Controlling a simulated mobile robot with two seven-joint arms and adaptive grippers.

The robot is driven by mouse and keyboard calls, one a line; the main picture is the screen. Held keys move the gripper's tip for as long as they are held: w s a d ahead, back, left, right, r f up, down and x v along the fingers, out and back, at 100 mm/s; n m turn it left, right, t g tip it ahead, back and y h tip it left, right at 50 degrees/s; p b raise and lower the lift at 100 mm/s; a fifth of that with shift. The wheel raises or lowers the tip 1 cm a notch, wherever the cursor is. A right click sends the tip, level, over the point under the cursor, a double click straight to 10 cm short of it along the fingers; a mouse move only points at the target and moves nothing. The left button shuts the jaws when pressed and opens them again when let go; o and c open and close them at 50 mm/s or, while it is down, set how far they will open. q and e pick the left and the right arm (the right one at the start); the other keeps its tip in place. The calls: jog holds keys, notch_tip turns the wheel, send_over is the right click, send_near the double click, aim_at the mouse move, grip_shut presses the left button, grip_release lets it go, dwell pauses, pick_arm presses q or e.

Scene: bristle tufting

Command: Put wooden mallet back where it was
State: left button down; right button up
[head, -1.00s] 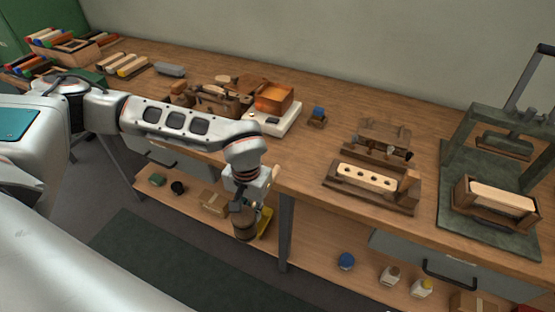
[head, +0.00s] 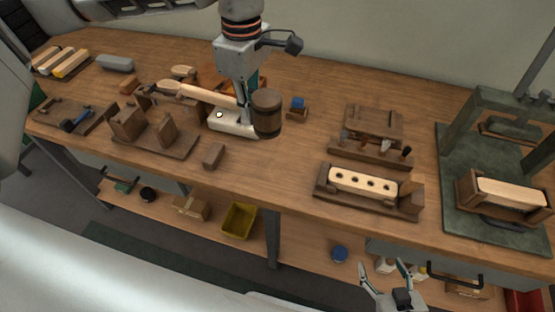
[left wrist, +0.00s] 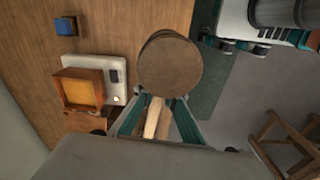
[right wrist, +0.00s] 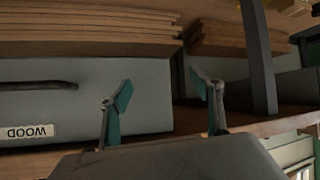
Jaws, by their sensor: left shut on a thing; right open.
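The wooden mallet has a dark brown cylindrical head (head: 267,113) and a pale handle. My left gripper (head: 246,98) is shut on the handle near the head and holds it above the workbench, with the handle pointing left. In the left wrist view the round end of the mallet (left wrist: 170,64) faces the camera, with the pale handle between the fingers (left wrist: 153,118). My right gripper (head: 387,272) is open and empty in front of the bench. In the right wrist view its fingers (right wrist: 162,92) are apart, facing a grey drawer.
A wooden stand with two uprights (head: 180,147) and a small block (head: 214,156) are on the workbench (head: 290,165), left of centre. A white scale (head: 232,131) lies behind the mallet. A drilled block (head: 363,182) and a green press (head: 455,150) stand right. A yellow bin (head: 239,220) is below.

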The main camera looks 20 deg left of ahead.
pick_arm(q)
jog(key=shift+w+d+r+n, duration=0.2)
jog(key=shift+w+r+n, duration=0.1)
jog(key=shift+r+n, duration=0.35)
notch_tip(320, 180, down, 20)
jog(key=shift+r, duration=0.25)
jog(key=shift+f, duration=0.15)
jog(key=c, duration=2.1)
grip_release()
notch_tip(320, 180, up, 12)
